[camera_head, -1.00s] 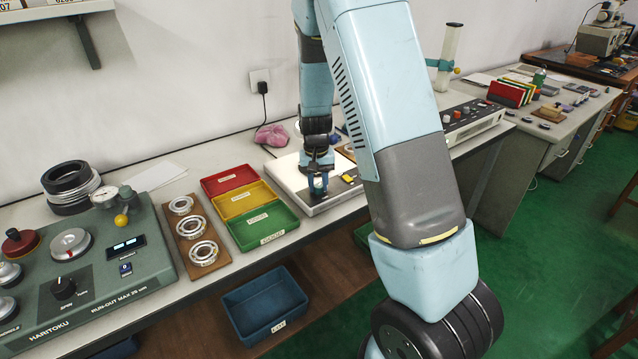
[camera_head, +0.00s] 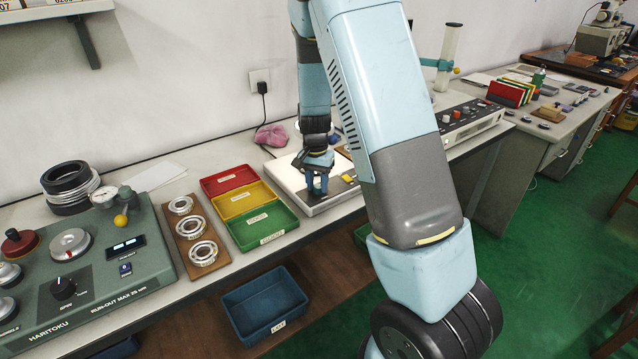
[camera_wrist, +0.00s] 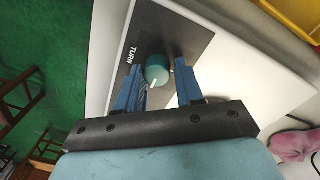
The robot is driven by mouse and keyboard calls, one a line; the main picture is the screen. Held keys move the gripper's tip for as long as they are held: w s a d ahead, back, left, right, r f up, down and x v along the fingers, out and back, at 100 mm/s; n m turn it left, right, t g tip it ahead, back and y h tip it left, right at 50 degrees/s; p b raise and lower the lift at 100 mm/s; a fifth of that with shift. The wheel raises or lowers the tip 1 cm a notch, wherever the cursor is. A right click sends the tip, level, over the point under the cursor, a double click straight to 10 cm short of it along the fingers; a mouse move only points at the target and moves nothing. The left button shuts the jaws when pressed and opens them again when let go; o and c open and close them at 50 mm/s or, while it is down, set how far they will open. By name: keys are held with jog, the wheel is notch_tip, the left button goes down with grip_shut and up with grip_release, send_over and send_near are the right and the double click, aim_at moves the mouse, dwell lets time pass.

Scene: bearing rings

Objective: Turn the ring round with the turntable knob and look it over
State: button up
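The turntable knob (camera_wrist: 157,69) is a teal round knob with a white pointer line. It stands on a dark panel marked TURN (camera_wrist: 188,40), on the white inspection unit (camera_head: 290,180). My gripper (camera_wrist: 158,72) is open, with one blue finger on each side of the knob and a gap showing on both sides. In the head view my gripper (camera_head: 316,188) is low over the unit and hides the knob. The ring on the turntable cannot be made out; my arm covers much of that area.
Three rings lie on a wooden board (camera_head: 185,238) at left. Red, yellow and green trays (camera_head: 277,238) stand beside the unit. A blue bin (camera_head: 240,318) is below the bench edge. A green run-out gauge (camera_head: 150,250) fills the left. A pink cloth (camera_head: 271,136) lies behind.

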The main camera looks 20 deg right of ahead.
aim_at(316, 185)
jog(key=o, duration=0.3)
jog(key=shift+o, duration=0.2)
notch_tip(316, 185, up, 14)
jog(key=shift+w+a+f, duration=0.15)
dwell(0.3)
jog(key=s+d+r+n+t+y, duration=0.1)
jog(key=s+r+n+t, duration=0.25)
jog(key=s+r, duration=1.05)
jog(key=s+r+n+t, duration=0.2)
jog(key=s+n, duration=0.2)
jog(key=s, duration=1.1)
jog(key=shift+s+r+h, duration=0.3)
jog(key=shift+s+r, duration=0.05)
jog(key=shift+r, duration=0.05)
